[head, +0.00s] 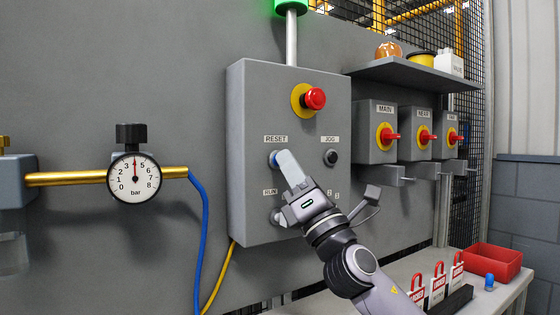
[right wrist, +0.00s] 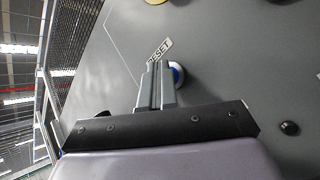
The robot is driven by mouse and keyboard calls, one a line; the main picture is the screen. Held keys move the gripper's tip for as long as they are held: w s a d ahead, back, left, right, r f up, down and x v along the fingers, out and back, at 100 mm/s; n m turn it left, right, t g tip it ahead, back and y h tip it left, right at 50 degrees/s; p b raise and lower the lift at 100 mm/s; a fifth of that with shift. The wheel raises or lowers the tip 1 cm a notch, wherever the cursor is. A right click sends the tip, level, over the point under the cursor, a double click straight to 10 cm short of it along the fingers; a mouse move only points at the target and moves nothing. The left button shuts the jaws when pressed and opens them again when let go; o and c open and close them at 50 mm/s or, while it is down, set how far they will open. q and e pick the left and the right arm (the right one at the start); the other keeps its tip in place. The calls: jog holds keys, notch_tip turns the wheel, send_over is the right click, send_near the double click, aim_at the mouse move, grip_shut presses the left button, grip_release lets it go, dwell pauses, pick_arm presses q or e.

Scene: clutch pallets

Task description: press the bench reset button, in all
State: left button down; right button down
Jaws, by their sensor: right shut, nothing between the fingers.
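The blue reset button (head: 273,159) sits under the RESET label on the grey control box (head: 250,100). My right gripper (head: 283,156) is shut and empty, with its fingertips at the button's right side in the head view, covering part of it. In the right wrist view the closed fingers (right wrist: 153,72) point at the panel, and the button (right wrist: 177,74) shows as a blue and white disc partly behind them. I cannot tell whether the fingertips touch the button or whether it is pushed in. My left gripper is not in view.
A red emergency stop (head: 315,98) is above, a black JOG button (head: 330,157) to the right, and a RUN selector (head: 277,217) below. A pressure gauge (head: 134,177) is at left. Switch boxes (head: 376,112), padlocks (head: 437,284) and a red bin (head: 492,262) are at right.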

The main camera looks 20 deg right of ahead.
jog(key=shift+s, duration=0.15)
jog(key=shift+s+d+p, duration=0.1)
jog(key=shift+s+p, duration=0.25)
jog(key=shift+s, duration=0.4)
jog(key=s, duration=0.3)
jog(key=s+p, duration=0.1)
jog(key=s, duration=0.1)
jog(key=shift+d, duration=0.4)
jog(key=shift+f, duration=0.1)
dwell(0.5)
